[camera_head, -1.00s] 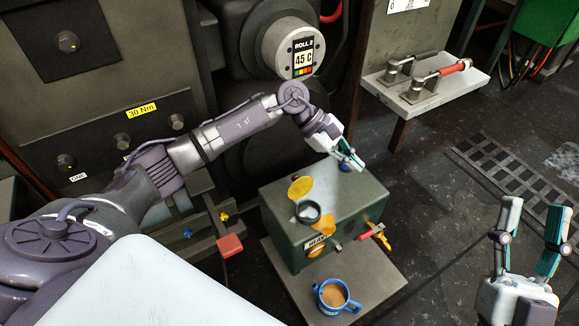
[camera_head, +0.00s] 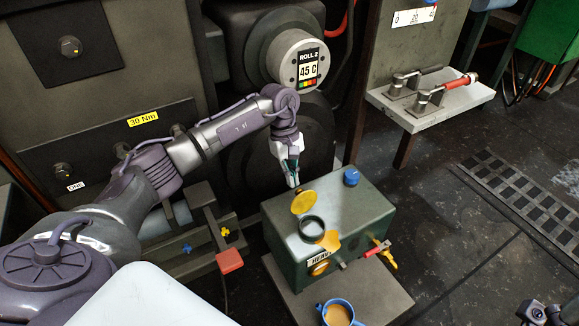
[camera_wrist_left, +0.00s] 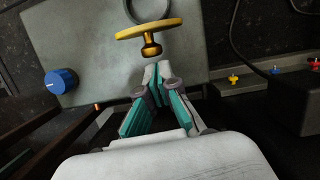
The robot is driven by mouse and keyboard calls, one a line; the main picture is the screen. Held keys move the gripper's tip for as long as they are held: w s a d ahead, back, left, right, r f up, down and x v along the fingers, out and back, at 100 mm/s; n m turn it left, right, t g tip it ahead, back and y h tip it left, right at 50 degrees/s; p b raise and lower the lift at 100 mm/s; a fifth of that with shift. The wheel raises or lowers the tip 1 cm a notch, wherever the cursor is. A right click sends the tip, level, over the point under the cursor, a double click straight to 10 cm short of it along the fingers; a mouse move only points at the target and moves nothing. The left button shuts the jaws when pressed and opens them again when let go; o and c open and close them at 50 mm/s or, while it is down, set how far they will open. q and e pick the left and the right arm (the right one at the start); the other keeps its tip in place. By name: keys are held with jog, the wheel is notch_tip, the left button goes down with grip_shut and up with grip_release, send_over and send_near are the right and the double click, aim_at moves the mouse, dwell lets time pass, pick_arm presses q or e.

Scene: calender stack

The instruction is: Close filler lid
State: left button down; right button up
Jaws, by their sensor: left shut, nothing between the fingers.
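The yellow round filler lid (camera_head: 304,202) stands raised behind the dark filler neck (camera_head: 311,229) on top of the green box (camera_head: 350,210). The neck's mouth is uncovered. In the left wrist view the lid (camera_wrist_left: 135,30) shows nearly edge-on, with its knob (camera_wrist_left: 151,49) facing my fingers and the neck's rim (camera_wrist_left: 163,12) beyond it. My left gripper (camera_head: 292,184) is shut and empty, pointing down just behind the lid. In the wrist view its fingertips (camera_wrist_left: 158,68) are close to the knob; contact is not clear. Only part of my right gripper shows at the lower right corner.
A blue knob (camera_head: 351,177) sits on the box's far edge. A blue mug (camera_head: 338,314) stands in front. Dark machinery is close behind.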

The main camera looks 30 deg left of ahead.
pick_arm(q)
jog(key=shift+s+d+f, duration=0.1)
jog(key=shift+d+f, duration=0.05)
jog(key=shift+f, duration=0.45)
jog(key=shift+r, duration=0.1)
